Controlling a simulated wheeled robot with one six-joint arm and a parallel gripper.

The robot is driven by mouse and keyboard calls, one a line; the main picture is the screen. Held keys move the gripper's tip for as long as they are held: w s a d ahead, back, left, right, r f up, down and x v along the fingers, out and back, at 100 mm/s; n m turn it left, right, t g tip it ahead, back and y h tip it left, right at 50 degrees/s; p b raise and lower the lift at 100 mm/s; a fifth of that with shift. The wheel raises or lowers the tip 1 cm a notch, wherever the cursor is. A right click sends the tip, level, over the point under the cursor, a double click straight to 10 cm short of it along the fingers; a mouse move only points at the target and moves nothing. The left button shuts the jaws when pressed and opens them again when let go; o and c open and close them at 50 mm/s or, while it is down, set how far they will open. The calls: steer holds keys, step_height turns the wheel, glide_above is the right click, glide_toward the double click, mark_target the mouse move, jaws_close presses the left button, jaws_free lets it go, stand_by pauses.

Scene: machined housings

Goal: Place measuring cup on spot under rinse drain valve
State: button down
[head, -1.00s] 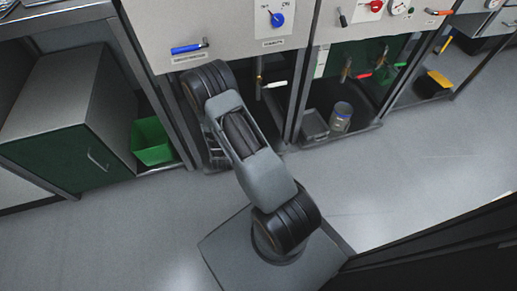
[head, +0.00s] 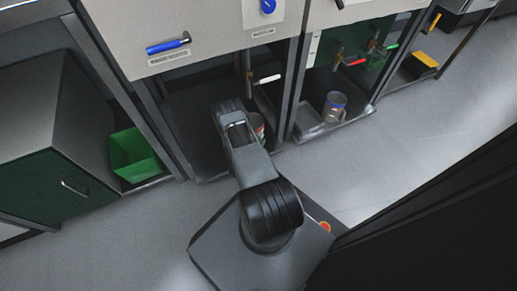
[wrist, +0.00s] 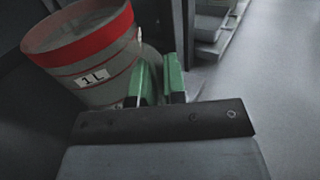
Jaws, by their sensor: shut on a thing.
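In the wrist view, a translucent grey measuring cup (wrist: 95,55) with a red rim band and a "1 L" label stands at upper left. My gripper (wrist: 160,80), with green finger pads, is shut at the cup's right side, where the handle would be; the grip itself is partly hidden. In the head view, only a sliver of this cup (head: 257,122) shows beside my arm, inside the middle bay. A valve with a white lever (head: 265,80) hangs above it there. I cannot read which valve is the rinse drain, and the spot's marking is hidden.
A second cup with a blue band (head: 335,105) stands beside a grey tray (head: 308,122) in the right bay, under red and green levers. Posts edge the bays. A green bin (head: 134,155) stands at left. The floor in front is clear.

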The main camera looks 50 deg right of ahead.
steer(key=shift+f+b, duration=1.05)
steer(key=shift+f, duration=1.35)
steer(key=c, duration=1.2)
jaws_free()
